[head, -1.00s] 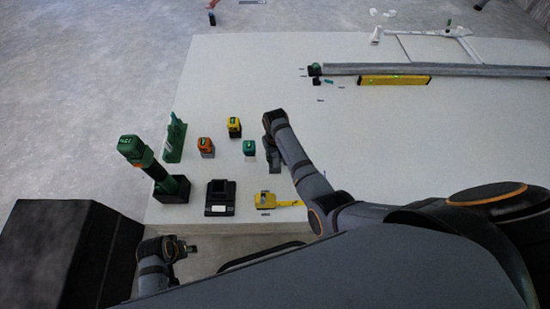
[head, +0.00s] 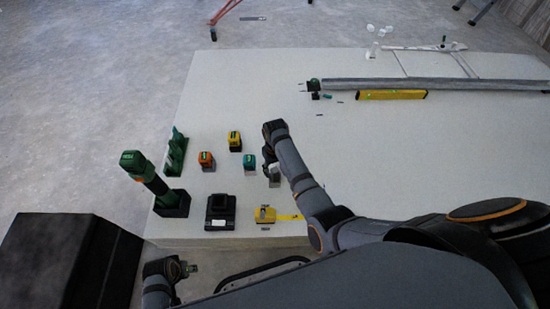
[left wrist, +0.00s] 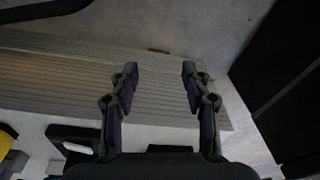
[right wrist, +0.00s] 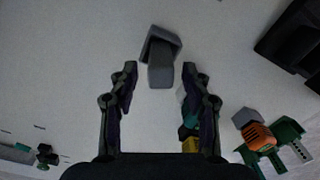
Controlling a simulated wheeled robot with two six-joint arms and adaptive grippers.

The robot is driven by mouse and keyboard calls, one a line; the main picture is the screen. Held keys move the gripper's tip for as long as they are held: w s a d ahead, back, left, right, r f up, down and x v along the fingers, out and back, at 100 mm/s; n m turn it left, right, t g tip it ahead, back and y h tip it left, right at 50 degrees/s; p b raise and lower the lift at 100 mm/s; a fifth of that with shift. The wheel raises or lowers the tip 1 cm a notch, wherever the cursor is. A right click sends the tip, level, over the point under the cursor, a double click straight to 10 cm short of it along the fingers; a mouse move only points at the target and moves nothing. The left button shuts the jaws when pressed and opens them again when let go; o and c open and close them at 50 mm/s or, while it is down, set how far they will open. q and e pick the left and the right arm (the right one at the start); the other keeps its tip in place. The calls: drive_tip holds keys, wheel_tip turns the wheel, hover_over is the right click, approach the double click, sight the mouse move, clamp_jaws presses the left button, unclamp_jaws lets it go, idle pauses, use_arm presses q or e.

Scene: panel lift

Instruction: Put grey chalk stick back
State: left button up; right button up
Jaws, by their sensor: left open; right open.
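A grey piece (head: 274,179) stands on the white panel just below my right gripper (head: 272,158) in the head view. In the right wrist view it is a light grey block (right wrist: 160,76) against a darker grey angled part (right wrist: 165,37); I cannot tell for certain which part is the chalk stick. My right gripper (right wrist: 159,88) is open, with the block between or just beyond its fingertips and no visible grip. My left gripper (head: 190,267) is open and empty beside the panel's front edge; it also shows in the left wrist view (left wrist: 160,85).
Teal (head: 250,161), yellow (head: 235,139) and orange (head: 206,160) pieces stand left of the right gripper. A black holder (head: 220,213), a tape measure (head: 265,214) and a green-topped tool (head: 135,163) are nearer the front. A yellow level (head: 392,95) lies at the back.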

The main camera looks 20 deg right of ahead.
wheel_tip(320, 180, up, 8)
drive_tip(key=p, duration=0.2)
drive_tip(key=shift+r+p, duration=0.25)
drive_tip(key=shift+p, duration=0.05)
drive_tip(key=shift+r, duration=0.5)
use_arm(q)
drive_tip(key=s+a+f, duration=0.2)
drive_tip(key=s+f, duration=0.3)
drive_tip(key=f, duration=0.3)
drive_tip(key=shift+a, duration=0.25)
